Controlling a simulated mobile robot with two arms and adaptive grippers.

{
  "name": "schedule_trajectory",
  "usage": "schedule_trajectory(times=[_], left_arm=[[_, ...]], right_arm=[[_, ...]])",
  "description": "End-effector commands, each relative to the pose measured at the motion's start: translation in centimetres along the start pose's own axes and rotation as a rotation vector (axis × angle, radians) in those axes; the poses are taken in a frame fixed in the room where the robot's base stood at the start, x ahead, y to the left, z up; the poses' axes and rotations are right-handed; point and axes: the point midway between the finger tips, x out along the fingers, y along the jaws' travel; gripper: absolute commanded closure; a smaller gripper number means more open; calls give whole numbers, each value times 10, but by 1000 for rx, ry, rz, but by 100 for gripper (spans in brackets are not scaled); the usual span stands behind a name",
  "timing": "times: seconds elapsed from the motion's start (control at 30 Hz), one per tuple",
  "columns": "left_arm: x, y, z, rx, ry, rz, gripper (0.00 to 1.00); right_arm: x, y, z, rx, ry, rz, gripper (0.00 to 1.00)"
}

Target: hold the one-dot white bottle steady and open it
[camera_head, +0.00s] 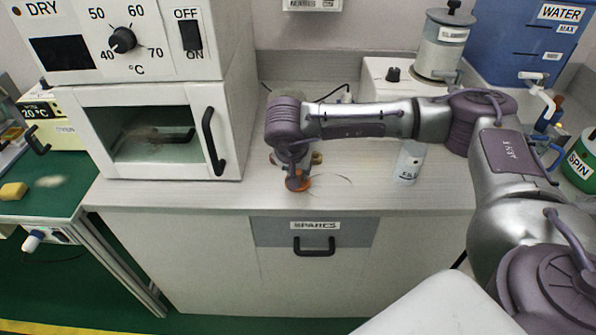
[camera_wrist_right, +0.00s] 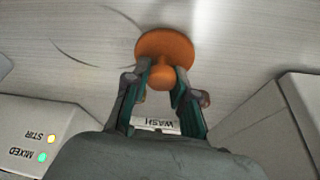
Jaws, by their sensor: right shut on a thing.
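A white bottle (camera_head: 409,162) with small dark lettering stands upright on the bench, right of my right gripper and apart from it; I cannot make out its dots. My right gripper (camera_head: 297,180) reaches down to the bench and is shut on an orange piece (camera_head: 298,184). In the right wrist view the fingers (camera_wrist_right: 160,85) close on the knob of this orange piece (camera_wrist_right: 165,47), which has a wider round disc. The wrist hides part of it in the head view. My left gripper is not in view.
A drying oven (camera_head: 160,135) stands on the left of the bench. A box marked STIR and MIXED (camera_wrist_right: 35,135) and a WASH label (camera_wrist_right: 160,123) show in the right wrist view. A drawer marked SPARES (camera_head: 314,245) is below. The bench front is mostly clear.

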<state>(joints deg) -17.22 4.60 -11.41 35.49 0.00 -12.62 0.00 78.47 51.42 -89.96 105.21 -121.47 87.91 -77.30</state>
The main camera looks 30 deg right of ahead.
Motion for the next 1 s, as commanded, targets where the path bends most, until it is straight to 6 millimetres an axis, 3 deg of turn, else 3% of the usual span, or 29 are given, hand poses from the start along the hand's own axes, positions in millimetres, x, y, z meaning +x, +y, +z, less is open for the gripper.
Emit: schedule_trajectory(times=[0.07, 0.1, 0.23, 0.67, 1.0], left_arm=[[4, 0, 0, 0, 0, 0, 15], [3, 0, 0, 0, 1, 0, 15], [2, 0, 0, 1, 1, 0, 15], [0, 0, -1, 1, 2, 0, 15], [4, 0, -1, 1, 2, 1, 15]], right_arm=[[4, 0, 2, 0, 0, 1, 100], [3, 0, 1, 0, 0, 0, 71], [3, 0, 1, 0, 0, 1, 49], [-7, 0, 0, 0, 1, -1, 49], [-76, -1, 0, -2, 3, -4, 49]])
